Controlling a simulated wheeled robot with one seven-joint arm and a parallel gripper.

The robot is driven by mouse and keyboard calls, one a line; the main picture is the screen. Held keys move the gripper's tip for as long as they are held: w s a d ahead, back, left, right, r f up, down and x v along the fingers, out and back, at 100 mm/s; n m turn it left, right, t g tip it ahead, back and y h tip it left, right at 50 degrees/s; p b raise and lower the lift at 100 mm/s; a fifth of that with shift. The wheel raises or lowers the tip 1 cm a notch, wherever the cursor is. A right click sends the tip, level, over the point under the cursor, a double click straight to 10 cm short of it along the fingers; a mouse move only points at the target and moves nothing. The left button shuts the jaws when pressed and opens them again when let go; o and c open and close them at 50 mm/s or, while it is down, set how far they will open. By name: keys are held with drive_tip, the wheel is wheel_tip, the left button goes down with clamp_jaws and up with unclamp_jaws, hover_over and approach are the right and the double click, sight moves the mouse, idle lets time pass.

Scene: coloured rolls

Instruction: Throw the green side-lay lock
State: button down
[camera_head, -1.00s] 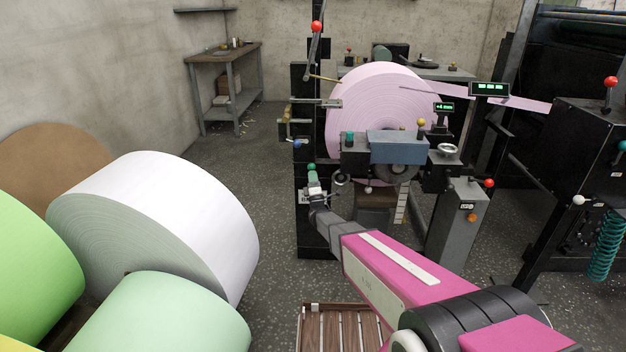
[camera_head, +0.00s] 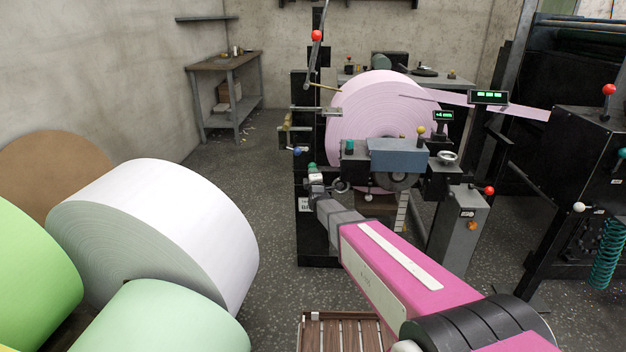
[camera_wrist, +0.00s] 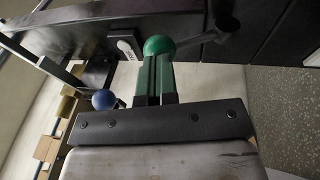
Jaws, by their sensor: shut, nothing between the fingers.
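The green side-lay lock shows as a green ball knob (camera_head: 312,167) on the dark post at the left of the roll stand. In the wrist view the green knob (camera_wrist: 159,46) sits at the tips of my fingers, with a dark lever arm running from it to the upper right. My gripper (camera_head: 314,178) is just below the knob in the head view. In the wrist view my gripper (camera_wrist: 156,75) has its fingers together with nothing between them. The tips look to be against the knob's near side; exact contact is hard to tell.
A blue ball knob (camera_head: 297,152) is close above the green one; it also shows in the wrist view (camera_wrist: 104,99). A pink roll (camera_head: 378,115) hangs behind. A teal knob (camera_head: 349,146) is on the carriage. White (camera_head: 170,215) and green rolls lie at left.

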sight(314, 164)
drive_tip(key=shift+w+r+g, duration=0.45)
drive_tip(key=shift+w+r, duration=0.15)
drive_tip(key=shift+w, duration=0.2)
drive_tip(key=shift+w+r+g, duration=0.45)
drive_tip(key=shift+w+r, duration=0.1)
drive_tip(key=shift+w, duration=0.25)
drive_tip(key=shift+w, duration=0.1)
drive_tip(key=s+d, duration=0.2)
drive_tip(key=s, duration=0.9)
drive_tip(key=s+d+f+m+g+h, duration=0.1)
drive_tip(key=s+d+f+m+g, duration=0.8)
drive_tip(key=s+d+f, duration=0.1)
drive_tip(key=s+d+f+m+g+h, duration=0.1)
drive_tip(key=s+d+m+g, duration=0.3)
drive_tip(key=s, duration=0.5)
drive_tip(key=s+d+f+m+g+h, duration=0.1)
drive_tip(key=s+d+f+m+g, duration=0.1)
drive_tip(key=s+d+m+g, duration=0.3)
drive_tip(key=s+d+m, duration=0.1)
drive_tip(key=s+m, duration=0.1)
drive_tip(key=s, duration=0.1)
drive_tip(key=shift+s+d, duration=0.2)
drive_tip(key=shift+s, duration=0.15)
